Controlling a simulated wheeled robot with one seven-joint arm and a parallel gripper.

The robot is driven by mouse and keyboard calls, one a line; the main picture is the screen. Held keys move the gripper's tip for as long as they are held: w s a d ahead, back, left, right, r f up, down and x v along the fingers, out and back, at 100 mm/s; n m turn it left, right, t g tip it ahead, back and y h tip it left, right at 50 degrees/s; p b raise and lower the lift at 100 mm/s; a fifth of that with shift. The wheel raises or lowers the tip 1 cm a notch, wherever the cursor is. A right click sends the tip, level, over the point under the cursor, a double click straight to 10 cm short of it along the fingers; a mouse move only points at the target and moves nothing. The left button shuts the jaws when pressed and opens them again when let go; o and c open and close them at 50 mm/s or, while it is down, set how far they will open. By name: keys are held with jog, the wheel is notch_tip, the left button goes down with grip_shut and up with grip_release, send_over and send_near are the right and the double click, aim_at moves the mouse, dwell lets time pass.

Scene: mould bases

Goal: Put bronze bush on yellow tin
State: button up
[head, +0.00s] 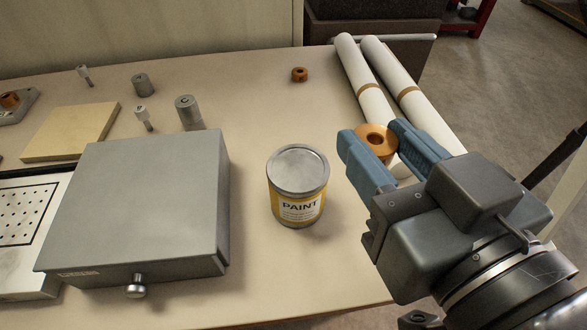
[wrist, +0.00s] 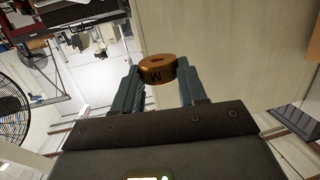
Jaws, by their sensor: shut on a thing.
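The bronze bush (head: 376,138) is a short orange-brown ring with a hole. My gripper (head: 378,147) is shut on it, with a blue finger on each side. It is held in the air to the right of the yellow tin and above the table's right part. In the wrist view the bush (wrist: 157,70) sits between the fingertips and shows a dark letter M on its side. The yellow tin (head: 297,205) stands upright on the table, with a grey metal lid and a PAINT label. Nothing rests on its lid.
A grey metal box (head: 150,195) with a knob stands left of the tin. A smaller bronze bush (head: 299,74) lies at the back. Two rolled papers (head: 362,80) lie at the back right. Grey cylinders (head: 187,108) and a wooden board (head: 70,132) are behind the box.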

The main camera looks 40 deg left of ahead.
send_over(302, 176)
notch_tip(302, 176, down, 6)
jog(key=shift+r+p, duration=0.15)
jog(key=shift+p, duration=0.25)
jog(key=shift+f, duration=1.9)
jog(key=shift+f, duration=0.1)
jog(key=o, duration=1.2)
jog(key=shift+r, duration=0.2)
jog(key=v, duration=1.2)
jog(key=shift+f+b, duration=0.15)
jog(key=shift+b, duration=0.2)
